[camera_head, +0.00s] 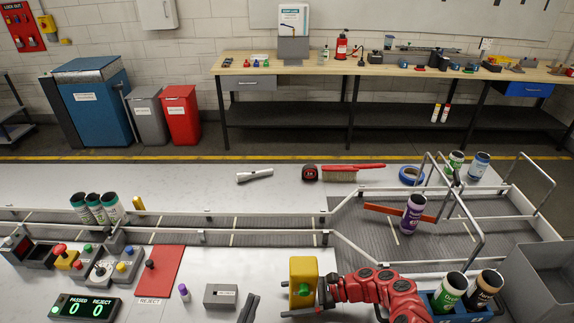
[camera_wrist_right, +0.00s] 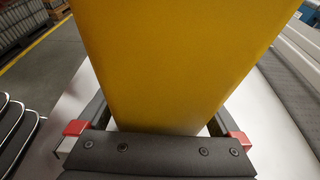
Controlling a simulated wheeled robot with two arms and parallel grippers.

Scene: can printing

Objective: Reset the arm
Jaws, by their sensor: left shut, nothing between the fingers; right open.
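My right gripper (camera_head: 308,303) comes in on a red arm from the lower right in the head view. It is open, with its fingers beside the yellow block with a green button (camera_head: 303,280). In the right wrist view the yellow block (camera_wrist_right: 175,65) fills the space between the spread fingers (camera_wrist_right: 150,130); I cannot tell whether they touch it. The dark tip of my left gripper (camera_head: 248,308) shows at the bottom edge, shut and empty, left of the yellow block. The rest of the left arm is out of view.
A purple can (camera_head: 412,214) stands at the orange bar on the conveyor. Two cans (camera_head: 450,292) stand in a blue holder beside the red arm, next to a grey bin (camera_head: 545,285). A labelled grey box (camera_head: 221,296), red reject plate (camera_head: 160,272) and button panel lie left.

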